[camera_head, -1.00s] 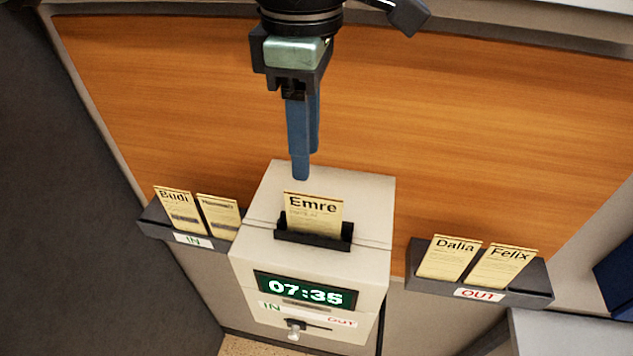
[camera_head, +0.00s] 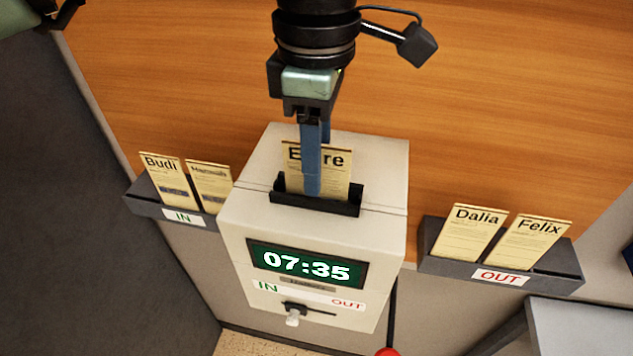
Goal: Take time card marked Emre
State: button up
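The time card marked Emre (camera_head: 335,185) stands upright in the black slot holder (camera_head: 325,205) on top of the cream time clock (camera_head: 375,235). My gripper (camera_head: 312,190) points down at the card from above. One blue finger is in front of the card and covers the middle of its name. The other finger shows above the card's top edge, and its lower part is hidden behind the card. The fingers look slightly apart, with the card between them. I cannot see contact on the card's faces.
Left of the clock, the IN rack (camera_head: 145,200) holds a Budi card (camera_head: 168,182) and another card (camera_head: 210,186). Right of it, the OUT rack (camera_head: 555,275) holds Dalia (camera_head: 466,233) and Felix (camera_head: 528,242) cards. A wooden panel (camera_head: 490,100) stands behind. The clock's display reads 07:35.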

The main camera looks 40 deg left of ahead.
grip_shut()
jog(key=shift+r, duration=0.1)
dwell(1.2)
